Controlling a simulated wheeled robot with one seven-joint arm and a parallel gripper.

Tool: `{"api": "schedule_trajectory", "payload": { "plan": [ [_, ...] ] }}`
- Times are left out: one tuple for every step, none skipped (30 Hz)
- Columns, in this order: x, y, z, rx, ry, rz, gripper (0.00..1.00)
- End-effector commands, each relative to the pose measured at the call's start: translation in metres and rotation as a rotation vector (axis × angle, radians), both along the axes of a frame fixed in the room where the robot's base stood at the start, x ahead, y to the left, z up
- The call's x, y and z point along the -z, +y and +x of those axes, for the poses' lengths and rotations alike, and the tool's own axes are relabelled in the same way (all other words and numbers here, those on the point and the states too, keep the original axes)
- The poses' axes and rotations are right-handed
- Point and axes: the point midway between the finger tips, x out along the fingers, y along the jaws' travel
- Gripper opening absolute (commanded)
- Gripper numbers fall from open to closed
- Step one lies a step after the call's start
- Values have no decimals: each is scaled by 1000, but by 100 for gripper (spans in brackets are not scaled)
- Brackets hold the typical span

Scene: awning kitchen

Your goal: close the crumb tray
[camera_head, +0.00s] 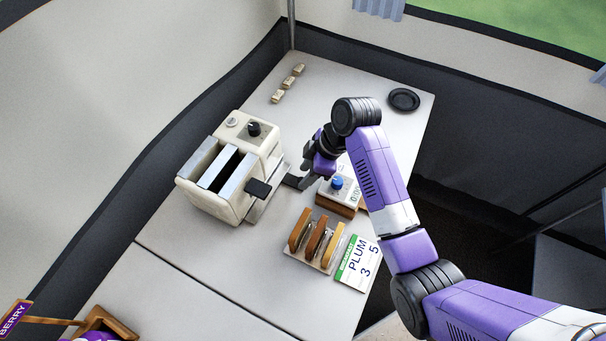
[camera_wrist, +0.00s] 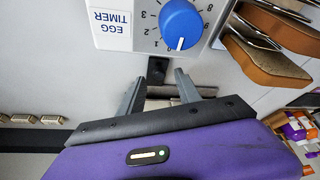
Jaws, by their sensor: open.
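The cream toaster (camera_head: 235,165) stands on the left of the table. A pale metal crumb tray (camera_head: 266,203) sticks out low from its right side, below the black lever (camera_head: 257,188). My gripper (camera_head: 298,182) is low at the tray's right, just off the toaster. In the wrist view my gripper (camera_wrist: 158,84) is open, its two grey fingers apart. A small dark piece (camera_wrist: 157,70) shows between the fingertips, with a pale metal strip behind it; I cannot tell whether it is the tray's handle or whether a finger touches it.
The egg timer (camera_head: 338,189) with a blue knob stands close right of my gripper and fills the top of the wrist view (camera_wrist: 180,25). A toast rack (camera_head: 318,240) and price card (camera_head: 357,262) are in front. Small blocks (camera_head: 288,84) and a black plate (camera_head: 404,99) lie farther back.

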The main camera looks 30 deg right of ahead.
Motion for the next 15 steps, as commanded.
{"api": "schedule_trajectory", "payload": {
  "plan": [
    [6,2,1,0,1,0,40],
    [8,3,2,0,1,0,40],
    [11,4,2,0,1,0,40],
    [13,5,3,0,0,0,40],
    [14,5,3,0,0,0,40],
    [16,6,3,0,0,0,40],
    [17,6,3,0,0,0,40],
    [17,6,4,0,-1,0,40],
    [17,6,4,0,-1,0,40],
    [17,6,4,0,-1,0,40],
    [17,6,4,0,-1,0,40],
    [17,6,4,0,-1,0,40],
    [17,6,4,0,-1,0,40],
    [17,6,4,1,0,0,40],
    [17,6,4,1,0,0,36]
  ]
}}
